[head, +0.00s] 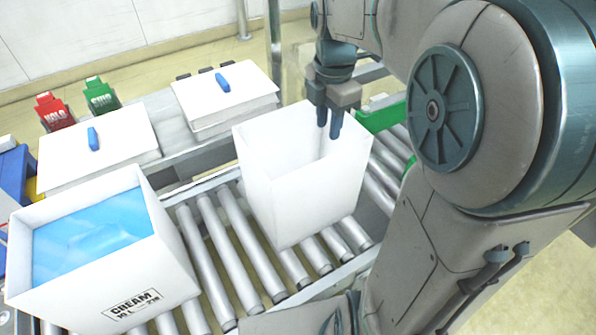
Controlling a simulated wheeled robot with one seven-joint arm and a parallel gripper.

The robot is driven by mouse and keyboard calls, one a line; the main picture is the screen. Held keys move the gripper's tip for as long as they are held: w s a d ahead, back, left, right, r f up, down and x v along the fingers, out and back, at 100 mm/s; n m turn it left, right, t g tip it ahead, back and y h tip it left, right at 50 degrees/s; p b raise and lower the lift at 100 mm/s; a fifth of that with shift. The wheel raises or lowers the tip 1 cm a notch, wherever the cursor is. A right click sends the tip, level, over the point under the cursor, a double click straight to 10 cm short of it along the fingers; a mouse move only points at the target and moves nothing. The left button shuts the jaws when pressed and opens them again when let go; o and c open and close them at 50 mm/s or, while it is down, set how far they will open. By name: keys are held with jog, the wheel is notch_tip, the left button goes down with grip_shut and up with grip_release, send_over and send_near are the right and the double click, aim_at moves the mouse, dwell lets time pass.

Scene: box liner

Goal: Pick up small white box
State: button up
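A plain white open-topped box (305,205) stands upright on the roller conveyor in the middle of the head view. It looks empty, though its floor is mostly hidden by its front walls. My gripper (329,131) points down at the box's far right part, with its fingertips near the top opening. A narrow gap shows between the two fingers, and nothing is seen between them. I cannot tell whether the fingers are inside the box, above it or touching its wall.
A larger white box (110,275) marked CREAM, with a blue liner (85,238), stands at left. Two white flat-topped pieces with blue handles (93,139) (222,82) lie behind the rollers (235,250). Red (55,112) and green (100,96) labelled items stand behind. My arm covers the right.

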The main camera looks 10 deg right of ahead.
aim_at(326, 158)
notch_tip(326, 158, down, 13)
jog(key=shift+s, duration=0.15)
grip_shut()
dwell(0.4)
jog(key=shift+r, duration=0.1)
dwell(1.2)
